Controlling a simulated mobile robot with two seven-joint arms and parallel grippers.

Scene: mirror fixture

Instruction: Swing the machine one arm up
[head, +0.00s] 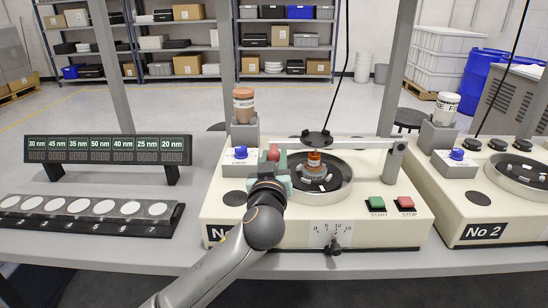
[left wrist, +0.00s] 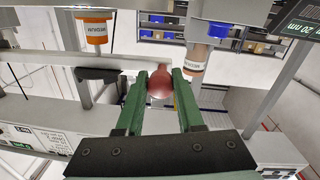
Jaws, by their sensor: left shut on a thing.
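The machine one (head: 370,228) is the cream machine in the middle of the head view; its "No" label is partly hidden by my arm. Its pale arm (head: 345,144) runs level above the round bowl (head: 340,185), from a grey hinge post (head: 393,160) on the right to a red knob (head: 273,152) on the left. My left gripper (head: 274,163) is shut on the red knob. In the left wrist view the knob (left wrist: 160,84) sits between the green fingers, at the end of the pale bar (left wrist: 70,62). My right gripper is out of view.
An amber-topped piece (head: 314,164) stands in the bowl beneath the arm. Machine No 2 (head: 490,205) is at right, a display (head: 108,150) at left.

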